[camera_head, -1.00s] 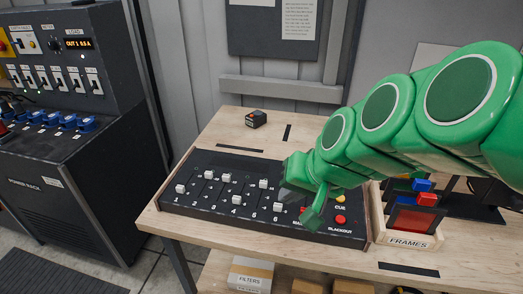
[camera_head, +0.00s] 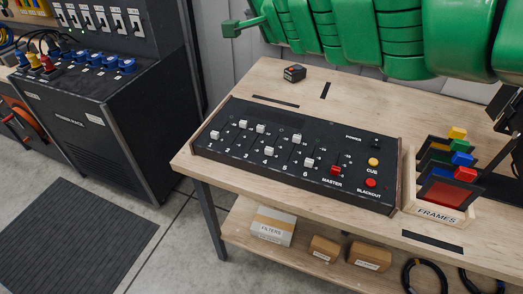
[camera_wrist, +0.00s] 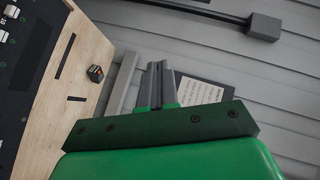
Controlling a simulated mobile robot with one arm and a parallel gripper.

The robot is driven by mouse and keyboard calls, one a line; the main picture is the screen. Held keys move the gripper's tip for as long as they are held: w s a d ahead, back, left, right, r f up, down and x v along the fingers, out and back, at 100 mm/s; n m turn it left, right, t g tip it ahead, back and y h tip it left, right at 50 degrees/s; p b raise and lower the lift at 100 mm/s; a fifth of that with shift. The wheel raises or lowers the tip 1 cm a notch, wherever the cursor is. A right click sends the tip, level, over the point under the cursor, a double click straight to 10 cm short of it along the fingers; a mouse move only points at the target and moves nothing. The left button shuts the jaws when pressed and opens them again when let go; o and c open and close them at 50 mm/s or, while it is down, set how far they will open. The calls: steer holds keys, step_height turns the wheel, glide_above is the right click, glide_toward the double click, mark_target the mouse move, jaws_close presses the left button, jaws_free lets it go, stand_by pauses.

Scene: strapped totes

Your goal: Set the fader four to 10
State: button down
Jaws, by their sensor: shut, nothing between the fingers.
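The black fader console (camera_head: 230,165) lies on the wooden table, its faders labelled 1 to 6 plus a red master. Fader four's white knob (camera_head: 269,151) sits low in its slot, close to the label 4. Knobs two (camera_head: 243,124), three (camera_head: 261,128) and five (camera_head: 297,138) sit higher; one (camera_head: 214,135) and six (camera_head: 309,162) sit low. My gripper (camera_wrist: 160,66) is shut and empty in the wrist view, pointing at the grey wall away from the console. Its fingers are not visible in the head view, where my green arm spans the top.
A holder of coloured frames (camera_head: 436,207) stands right of the console. A small dark block (camera_head: 294,73) lies behind it. The power rack (camera_head: 105,120) stands at left, apart from the table. Boxes such as the filters box (camera_head: 273,226) sit on the shelf below. Space above the console is clear.

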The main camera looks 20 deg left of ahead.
steer(key=w+a+f+m+h, duration=0.2)
steer(key=a+f+m+h, duration=0.2)
steer(key=f+m+h, duration=0.7)
steer(key=s+d+f+g+h, duration=0.3)
steer(key=s+f+g+h, duration=0.1)
steer(key=s+f, duration=1)
step_height(320, 180, down, 3)
steer(key=shift+s+d+r+m, duration=0.2)
steer(key=shift+s+m, duration=0.2)
